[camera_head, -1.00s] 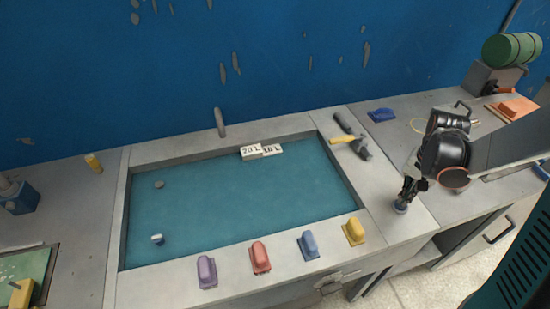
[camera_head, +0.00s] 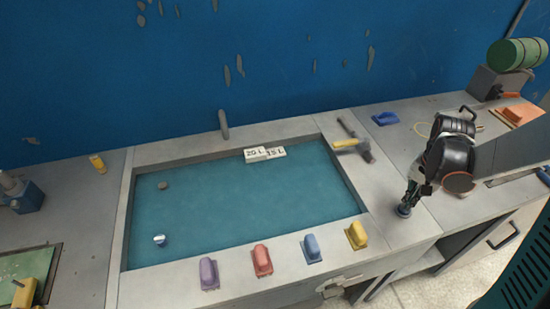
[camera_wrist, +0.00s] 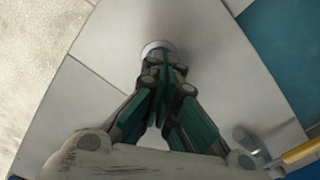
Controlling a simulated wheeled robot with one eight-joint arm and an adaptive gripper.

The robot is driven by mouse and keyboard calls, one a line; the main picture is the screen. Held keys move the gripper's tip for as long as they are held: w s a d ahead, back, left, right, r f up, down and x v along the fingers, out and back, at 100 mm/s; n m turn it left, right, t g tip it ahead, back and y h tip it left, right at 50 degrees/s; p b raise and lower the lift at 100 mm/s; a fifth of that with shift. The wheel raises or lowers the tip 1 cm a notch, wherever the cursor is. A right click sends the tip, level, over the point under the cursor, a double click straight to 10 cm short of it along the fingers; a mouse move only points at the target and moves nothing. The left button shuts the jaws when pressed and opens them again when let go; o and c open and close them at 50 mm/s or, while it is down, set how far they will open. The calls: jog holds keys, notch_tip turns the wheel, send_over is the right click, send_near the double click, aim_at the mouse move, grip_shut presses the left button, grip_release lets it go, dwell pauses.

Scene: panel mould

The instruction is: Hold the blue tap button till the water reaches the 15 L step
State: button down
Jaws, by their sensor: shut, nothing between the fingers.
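The sunken basin (camera_head: 127,225) holds teal water (camera_head: 235,205). Two pale step blocks, labelled 20 L (camera_head: 255,155) and 15 L (camera_head: 275,152), show at its back edge. I cannot tell exactly where the water stands on the 15 L block. The round tap button (camera_head: 403,211) is on the counter right of the basin, small and mostly covered by my gripper. In the wrist view its pale rim and bluish middle (camera_wrist: 157,47) show at my fingertips. My gripper (camera_head: 406,206) is shut and empty, pointing down at the button and seemingly touching it. How far it is pressed is unclear.
Purple (camera_head: 208,274), red (camera_head: 262,260), blue (camera_head: 312,247) and yellow (camera_head: 356,235) blocks line the front rim. A yellow-handled hammer (camera_head: 350,143) lies on the right rim. A spout (camera_head: 223,124) stands behind. A small white-and-blue float (camera_head: 160,240) is in the water.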

jog(key=shift+f, duration=0.15)
jog(key=shift+f+b, duration=0.35)
jog(key=shift+b, duration=0.1)
jog(key=shift+f+b, duration=0.65)
jog(key=shift+f, duration=0.05)
jog(key=shift+r, duration=0.1)
dwell(2.3)
jog(key=shift+r+p, duration=2.5)
jog(key=shift+r, duration=0.95)
